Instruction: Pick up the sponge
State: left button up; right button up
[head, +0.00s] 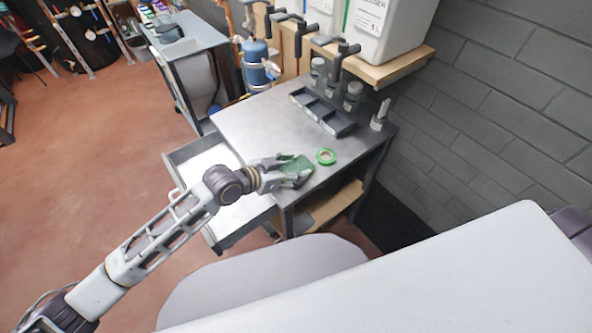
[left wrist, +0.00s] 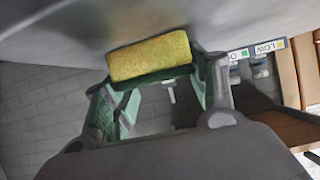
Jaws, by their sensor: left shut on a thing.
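The sponge (head: 296,163) shows its green face in the head view, over the near edge of the metal table. In the left wrist view its yellow side (left wrist: 150,56) lies across the fingertips. My left gripper (head: 291,173) reaches in from the left and is shut on the sponge, with a finger at each side of it. I cannot tell whether the sponge still touches the tabletop. My right gripper is not in view.
A dark divided tray (head: 322,112) and several bottles stand at the back. An open drawer (head: 205,160) juts out below my left forearm. White containers (head: 385,30) stand on a shelf above.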

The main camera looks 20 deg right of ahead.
aim_at(293, 170)
pick_arm(q)
jog(key=shift+r, duration=0.1)
notch_tip(293, 170, up, 10)
dwell(0.8)
dwell(0.3)
